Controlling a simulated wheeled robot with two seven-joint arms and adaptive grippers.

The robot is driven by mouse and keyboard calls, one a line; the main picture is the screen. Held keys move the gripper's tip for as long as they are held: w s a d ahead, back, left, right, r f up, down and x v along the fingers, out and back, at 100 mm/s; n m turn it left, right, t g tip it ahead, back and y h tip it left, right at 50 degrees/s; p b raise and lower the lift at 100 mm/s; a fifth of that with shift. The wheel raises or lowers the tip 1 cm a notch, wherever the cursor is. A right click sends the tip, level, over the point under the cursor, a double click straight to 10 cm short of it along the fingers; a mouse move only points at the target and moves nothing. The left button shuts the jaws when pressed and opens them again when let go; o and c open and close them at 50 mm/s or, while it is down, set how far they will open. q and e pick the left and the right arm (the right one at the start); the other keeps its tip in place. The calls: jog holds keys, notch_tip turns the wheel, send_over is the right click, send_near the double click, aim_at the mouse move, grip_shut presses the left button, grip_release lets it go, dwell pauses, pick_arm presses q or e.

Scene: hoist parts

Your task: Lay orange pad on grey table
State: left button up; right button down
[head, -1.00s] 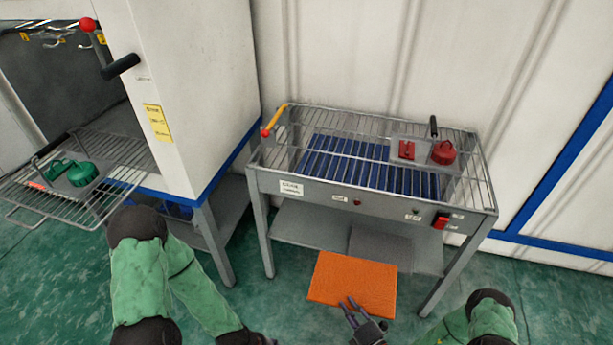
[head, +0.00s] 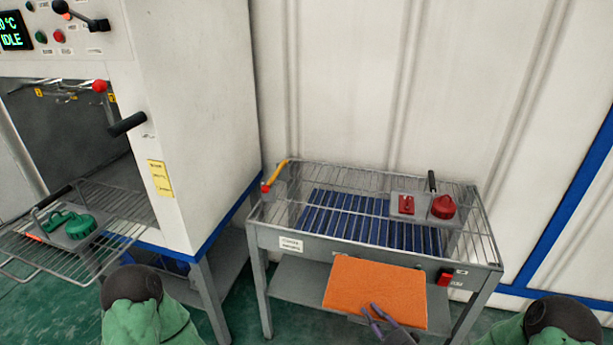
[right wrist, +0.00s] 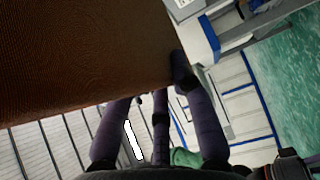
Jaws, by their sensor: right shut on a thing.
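The orange pad (head: 375,290) is a flat square held in front of the grey table (head: 375,256), covering part of its front panel and lower shelf. My right gripper (head: 376,316) is shut on the pad's near edge. In the right wrist view the pad (right wrist: 85,50) looks dark brown and fills the upper left, with the gripper fingers (right wrist: 160,110) at its edge. The table has a wire rack top with blue slats under it. My left gripper is not in the head view; only my left arm shows at the bottom left.
On the rack's right stands a grey plate with a red lidded part (head: 443,207) and a small red block (head: 406,205). A yellow handle (head: 275,174) rises at its left corner. A white oven (head: 190,110) with a pulled-out rack holding green parts (head: 79,227) stands left. The rack's middle is clear.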

notch_tip(320, 180, up, 12)
jog(key=w+m+t+h, duration=0.1)
jog(key=w+m+h, duration=0.1)
jog(key=h, duration=0.1)
jog(key=shift+f+h, duration=0.25)
jog(key=shift+h, duration=0.05)
jog(key=shift+w, duration=0.1)
